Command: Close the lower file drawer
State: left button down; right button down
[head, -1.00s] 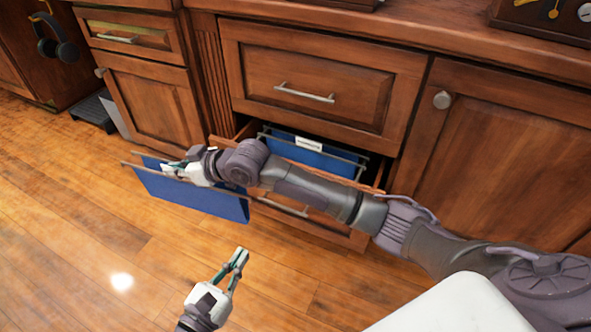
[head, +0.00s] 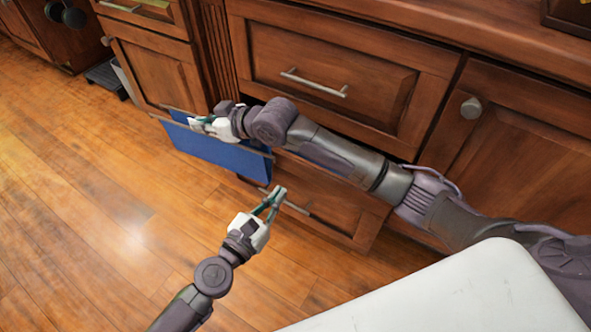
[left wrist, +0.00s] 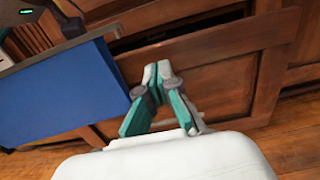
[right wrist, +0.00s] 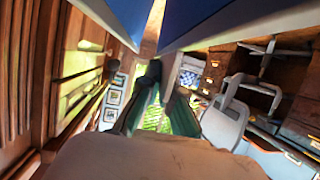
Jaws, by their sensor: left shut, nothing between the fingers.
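The lower file drawer (head: 335,205) has a wood front and a metal bar handle (head: 300,208). It stands slightly out, with a dark gap above its front in the left wrist view (left wrist: 200,88). My left gripper (head: 277,192) is shut and empty, its tips at the drawer front near the handle's left end; whether they touch is unclear. My right gripper (head: 195,122) is shut on the top rail of a blue hanging file (head: 225,153), which hangs clear of the drawer at its left. My right arm hides part of the drawer's top.
The upper drawer (head: 320,75) above is closed. A cabinet door (head: 510,150) is at right and another cabinet (head: 155,70) at left, both closed. The wood floor (head: 90,210) in front is clear.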

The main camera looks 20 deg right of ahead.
aim_at(300, 167)
pick_arm(q)
jog(key=b+x, duration=0.1)
jog(key=x, duration=0.6)
jog(key=shift+w+d, duration=0.2)
pick_arm(e)
jog(key=shift+f, duration=0.4)
